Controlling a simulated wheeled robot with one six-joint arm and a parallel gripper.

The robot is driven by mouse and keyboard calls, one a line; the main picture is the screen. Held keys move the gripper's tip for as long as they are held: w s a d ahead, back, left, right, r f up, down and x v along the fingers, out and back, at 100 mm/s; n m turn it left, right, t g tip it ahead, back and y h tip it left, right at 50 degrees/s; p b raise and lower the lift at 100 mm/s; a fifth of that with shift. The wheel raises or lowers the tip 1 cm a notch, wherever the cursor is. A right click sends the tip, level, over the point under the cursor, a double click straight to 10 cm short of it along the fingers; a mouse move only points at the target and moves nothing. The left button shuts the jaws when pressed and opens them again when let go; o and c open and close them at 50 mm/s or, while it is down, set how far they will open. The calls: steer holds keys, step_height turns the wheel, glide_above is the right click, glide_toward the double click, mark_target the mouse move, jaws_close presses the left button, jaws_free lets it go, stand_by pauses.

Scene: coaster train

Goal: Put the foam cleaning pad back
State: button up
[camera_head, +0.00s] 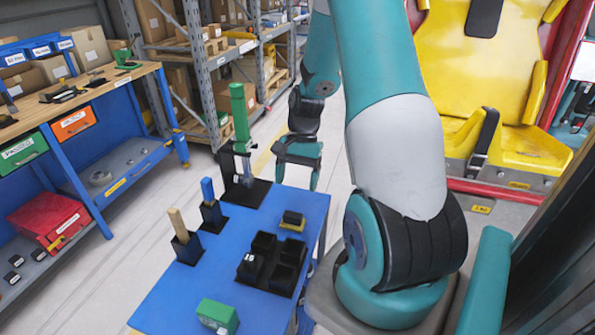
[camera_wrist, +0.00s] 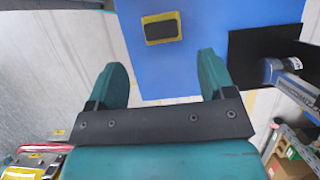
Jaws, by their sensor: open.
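A small block with a dark top and yellow lower part (camera_head: 292,221), which looks like the foam cleaning pad, lies on the blue tabletop (camera_head: 180,290). In the wrist view this pad (camera_wrist: 161,28) shows a dark middle and yellow edge, beyond my fingertips and roughly centred between them. My gripper (camera_head: 298,172) is open and empty, past the table's far right corner and apart from the pad. Its two fingers also show in the wrist view (camera_wrist: 163,75). A black tray with several compartments (camera_head: 270,290) stands in front of the pad; a small dark labelled piece (camera_head: 249,264) sits in its left part.
A green block (camera_head: 217,315) lies at the table's front. Black holders with a wooden (camera_head: 178,224) and a blue handle (camera_head: 207,189) stand along the left. A tall green-topped stand (camera_head: 240,120) is at the back. A yellow seat (camera_head: 480,70) is at right.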

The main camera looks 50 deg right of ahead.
steer(key=a+r+n+h, duration=0.1)
steer(key=a+r+n, duration=0.55)
steer(key=a, duration=0.35)
steer(key=a+r+n, duration=0.5)
steer(key=a+r, duration=0.2)
steer(key=a, duration=0.3)
steer(key=s+a+r+n+t, duration=0.1)
steer(key=s+a+r+n, duration=0.4)
steer(key=s+a+n, duration=0.5)
steer(key=shift+s+a+y, duration=0.3)
steer(key=shift+a+y, duration=0.1)
steer(key=shift+a, duration=0.5)
